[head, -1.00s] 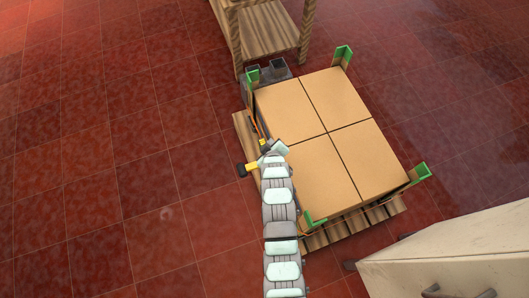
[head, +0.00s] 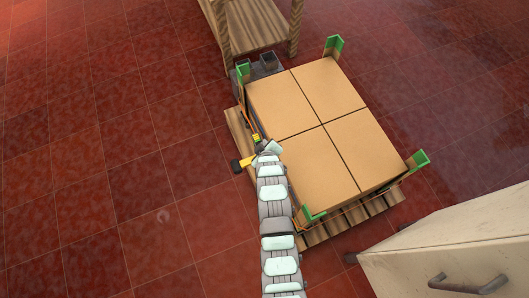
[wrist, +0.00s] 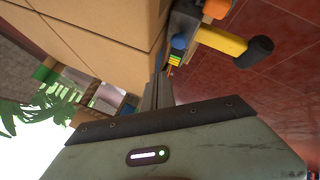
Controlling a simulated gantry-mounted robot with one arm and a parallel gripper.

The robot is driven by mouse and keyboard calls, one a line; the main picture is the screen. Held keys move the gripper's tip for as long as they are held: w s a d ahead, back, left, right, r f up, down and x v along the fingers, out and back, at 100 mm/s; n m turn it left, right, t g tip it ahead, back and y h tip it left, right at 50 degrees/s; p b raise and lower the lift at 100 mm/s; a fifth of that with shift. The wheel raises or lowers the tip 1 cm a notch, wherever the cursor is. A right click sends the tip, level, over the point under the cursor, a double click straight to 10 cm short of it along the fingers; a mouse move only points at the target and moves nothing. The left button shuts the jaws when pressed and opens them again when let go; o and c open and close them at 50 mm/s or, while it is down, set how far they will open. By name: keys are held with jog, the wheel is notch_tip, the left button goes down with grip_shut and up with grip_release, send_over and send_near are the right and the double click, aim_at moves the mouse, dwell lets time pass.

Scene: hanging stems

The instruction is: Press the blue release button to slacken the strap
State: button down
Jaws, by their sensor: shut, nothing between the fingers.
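The blue release button (wrist: 179,42) shows in the wrist view as a small rounded knob on the strap's ratchet. A yellow lever (wrist: 222,40) with a black grip sticks out beside it; the lever (head: 248,161) also shows in the head view, left of the boxes. The orange strap (head: 247,122) runs along the load's left side. My gripper (wrist: 158,88) is shut and empty, its fingertips beside the boxes and a short way from the button. In the head view my wrist hides the button.
Four-square cardboard boxes (head: 305,125) stand on a wooden pallet (head: 236,134) with green corner guards (head: 418,160). A wooden rack (head: 258,27) stands behind, and a pale cabinet (head: 450,245) is at lower right. The red tiled floor at left is clear.

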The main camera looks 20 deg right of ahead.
jog(key=shift+f+b, duration=0.4)
jog(key=shift+f, duration=1.65)
jog(key=shift+f, duration=0.1)
jog(key=shift+f, duration=0.3)
dwell(0.3)
jog(key=shift+f, duration=0.65)
dwell(0.6)
jog(key=shift+r, duration=0.2)
jog(key=shift+r+p, duration=0.75)
jog(key=shift+r, duration=0.1)
jog(key=shift+r+p, duration=1.8)
jog(key=shift+r, duration=0.7)
